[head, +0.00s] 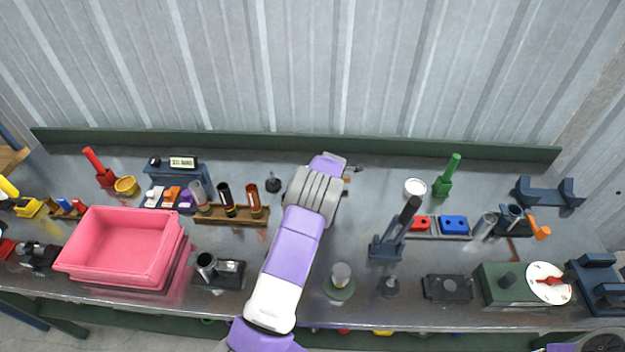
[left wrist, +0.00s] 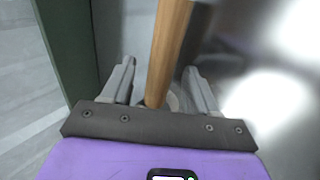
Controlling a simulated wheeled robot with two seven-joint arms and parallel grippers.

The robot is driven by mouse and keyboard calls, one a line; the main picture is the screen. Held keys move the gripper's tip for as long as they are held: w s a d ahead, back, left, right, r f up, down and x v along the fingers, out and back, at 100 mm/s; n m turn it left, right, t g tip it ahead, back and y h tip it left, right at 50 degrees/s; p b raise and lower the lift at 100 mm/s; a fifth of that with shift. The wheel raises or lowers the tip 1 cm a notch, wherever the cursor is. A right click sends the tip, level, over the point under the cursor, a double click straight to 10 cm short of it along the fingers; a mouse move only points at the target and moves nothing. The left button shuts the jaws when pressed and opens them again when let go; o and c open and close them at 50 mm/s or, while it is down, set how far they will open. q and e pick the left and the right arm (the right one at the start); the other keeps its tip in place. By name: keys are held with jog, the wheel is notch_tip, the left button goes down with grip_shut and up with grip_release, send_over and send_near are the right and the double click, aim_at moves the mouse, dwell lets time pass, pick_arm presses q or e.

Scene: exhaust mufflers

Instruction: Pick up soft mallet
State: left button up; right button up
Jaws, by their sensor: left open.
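The soft mallet shows in the left wrist view as a light wooden handle (left wrist: 168,50) running between my fingers. A pale round part lies at its lower end, mostly hidden behind the gripper's front plate. In the head view only a small brown bit of what seems to be the handle (head: 347,179) shows beside my wrist; the rest is hidden. My left gripper (left wrist: 160,82) is open, with one finger on each side of the handle and gaps visible. It also shows in the head view (head: 345,165), low at the back of the bench.
The green back ledge (head: 250,145) runs close behind my left gripper. A black knob-like part (head: 273,184) stands to its left and a white-topped cup (head: 414,187) to its right. A pink bin (head: 120,245) is at left, a lever press (head: 388,245) at right.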

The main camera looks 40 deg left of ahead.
pick_arm(q)
grip_shut()
jog(key=shift+r, duration=0.15)
